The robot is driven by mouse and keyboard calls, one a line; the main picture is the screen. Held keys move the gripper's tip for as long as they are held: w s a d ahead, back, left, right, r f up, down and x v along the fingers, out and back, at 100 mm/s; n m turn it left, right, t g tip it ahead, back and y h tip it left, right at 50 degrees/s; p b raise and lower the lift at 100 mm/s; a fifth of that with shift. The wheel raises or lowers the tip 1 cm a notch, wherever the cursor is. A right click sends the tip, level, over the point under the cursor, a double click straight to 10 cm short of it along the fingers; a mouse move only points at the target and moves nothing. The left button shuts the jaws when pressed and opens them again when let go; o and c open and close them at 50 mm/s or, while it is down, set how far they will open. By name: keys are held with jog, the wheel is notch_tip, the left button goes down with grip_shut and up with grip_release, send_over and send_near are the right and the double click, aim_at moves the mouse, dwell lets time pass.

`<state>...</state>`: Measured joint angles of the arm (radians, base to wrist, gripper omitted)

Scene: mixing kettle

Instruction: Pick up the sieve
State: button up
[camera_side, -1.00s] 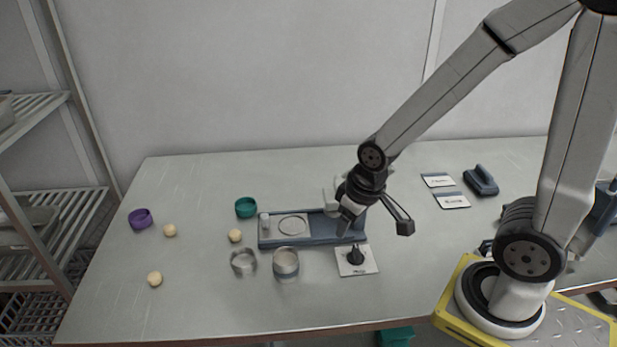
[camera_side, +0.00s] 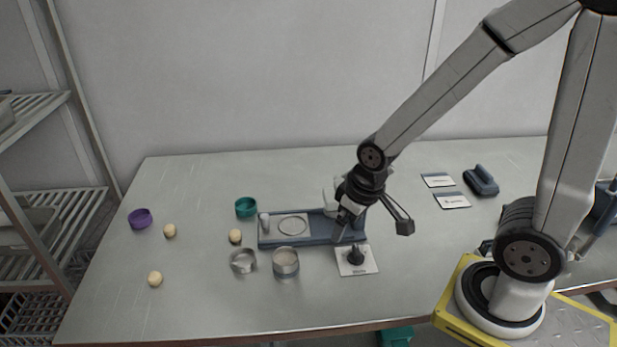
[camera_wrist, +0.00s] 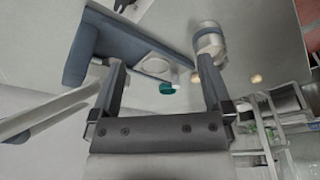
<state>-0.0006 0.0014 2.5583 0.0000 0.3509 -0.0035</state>
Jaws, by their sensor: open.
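Two metal round pieces stand at the front middle of the table in the side view. One is a taller cylinder with a pale top (camera_side: 286,262), and a shorter open ring (camera_side: 243,261) is left of it. I cannot tell for sure which is the sieve. My gripper (camera_side: 346,222) is over the right end of the blue-grey stand (camera_side: 318,240), right of both pieces and apart from them. In the wrist view my gripper (camera_wrist: 161,72) has its fingers wide apart with nothing held. A metal cylinder (camera_wrist: 209,42) shows beyond the right fingertip.
A white card with a black knob (camera_side: 356,257) lies just in front of my gripper. A teal cup (camera_side: 246,207), a purple cup (camera_side: 140,218) and pale balls (camera_side: 155,279) are at left. Labelled cards (camera_side: 452,201) lie at right.

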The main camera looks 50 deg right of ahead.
jog(key=n+g, duration=0.2)
jog(key=n, duration=0.9)
send_over(285, 256)
jog(key=f, duration=0.2)
jog(key=d+f, duration=0.1)
jog(key=f, duration=0.1)
jog(key=shift+s, duration=0.35)
jog(key=shift+w+a+f+n+g, duration=0.3)
jog(key=shift+a, duration=0.1)
jog(key=shift+f, duration=1.3)
jog(key=shift+a+f, duration=0.1)
jog(key=shift+f, duration=2.5)
jog(key=c, duration=1.1)
